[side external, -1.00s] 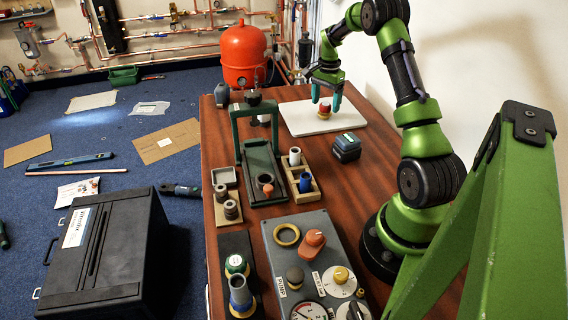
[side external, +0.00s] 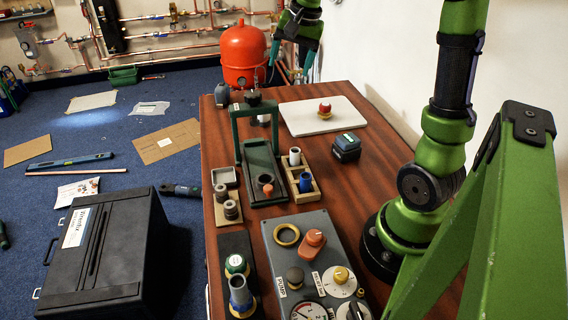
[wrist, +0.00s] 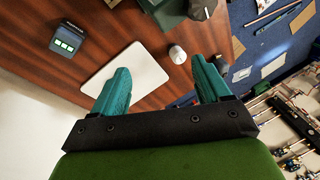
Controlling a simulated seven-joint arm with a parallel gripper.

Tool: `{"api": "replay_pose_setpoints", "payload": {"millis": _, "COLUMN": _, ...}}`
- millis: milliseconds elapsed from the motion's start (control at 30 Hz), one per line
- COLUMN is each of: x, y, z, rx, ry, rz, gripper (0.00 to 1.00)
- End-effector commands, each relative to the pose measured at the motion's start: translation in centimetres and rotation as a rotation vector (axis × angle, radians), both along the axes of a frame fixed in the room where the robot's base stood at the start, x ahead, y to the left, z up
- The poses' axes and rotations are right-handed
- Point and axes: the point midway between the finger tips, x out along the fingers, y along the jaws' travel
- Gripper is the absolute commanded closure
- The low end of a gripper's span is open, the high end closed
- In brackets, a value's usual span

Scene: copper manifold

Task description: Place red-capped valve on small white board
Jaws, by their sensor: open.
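The red-capped valve (side external: 325,107), with a yellowish base, stands upright on the small white board (side external: 352,115) at the far end of the wooden table in the side external view. The board also shows in the wrist view (wrist: 137,68), where I cannot see the valve; my left finger may cover it. My gripper (side external: 290,50) is raised well above the table's far end, up and left of the valve in the side view. Its teal fingers are spread in the wrist view (wrist: 160,68), with nothing between them that they hold.
A green press frame (side external: 240,140) stands left of the board. A dark box (side external: 347,148) sits in front of it. A wooden tray (side external: 302,180) with small cylinders and a grey control panel (side external: 310,260) lie nearer. A red tank (side external: 243,55) stands beyond the table.

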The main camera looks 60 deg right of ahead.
Motion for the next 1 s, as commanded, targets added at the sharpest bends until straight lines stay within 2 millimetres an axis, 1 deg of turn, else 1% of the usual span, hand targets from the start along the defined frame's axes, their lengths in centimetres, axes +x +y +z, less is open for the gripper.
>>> {"api": "replay_pose_setpoints", "payload": {"millis": 33, "x": -1.1, "y": 3.3, "z": 1.1, "rx": -0.019, "ry": -0.046, "rz": 0.092, "gripper": 0.24}}
{"api": "replay_pose_setpoints", "payload": {"millis": 67, "x": -1.8, "y": 5.0, "z": 1.4, "rx": -0.029, "ry": -0.070, "rz": 0.145, "gripper": 0.24}}
{"api": "replay_pose_setpoints", "payload": {"millis": 100, "x": -2.8, "y": 7.1, "z": 1.8, "rx": -0.044, "ry": -0.104, "rz": 0.215, "gripper": 0.24}}
{"api": "replay_pose_setpoints", "payload": {"millis": 167, "x": -4.5, "y": 10.2, "z": 2.1, "rx": -0.067, "ry": -0.154, "rz": 0.319, "gripper": 0.24}}
{"api": "replay_pose_setpoints", "payload": {"millis": 200, "x": -5.7, "y": 12.1, "z": 2.1, "rx": -0.081, "ry": -0.188, "rz": 0.384, "gripper": 0.24}}
{"api": "replay_pose_setpoints", "payload": {"millis": 300, "x": -8.8, "y": 15.7, "z": 1.6, "rx": -0.117, "ry": -0.263, "rz": 0.529, "gripper": 0.24}}
{"api": "replay_pose_setpoints", "payload": {"millis": 400, "x": -11.2, "y": 18.1, "z": 0.7, "rx": -0.147, "ry": -0.322, "rz": 0.640, "gripper": 0.24}}
{"api": "replay_pose_setpoints", "payload": {"millis": 500, "x": -12.8, "y": 19.5, "z": -0.1, "rx": -0.166, "ry": -0.361, "rz": 0.709, "gripper": 0.24}}
{"api": "replay_pose_setpoints", "payload": {"millis": 600, "x": -13.5, "y": 20.0, "z": -0.5, "rx": -0.177, "ry": -0.382, "rz": 0.742, "gripper": 0.24}}
{"api": "replay_pose_setpoints", "payload": {"millis": 1000, "x": -13.6, "y": 20.1, "z": -0.6, "rx": -0.179, "ry": -0.383, "rz": 0.748, "gripper": 0.24}}
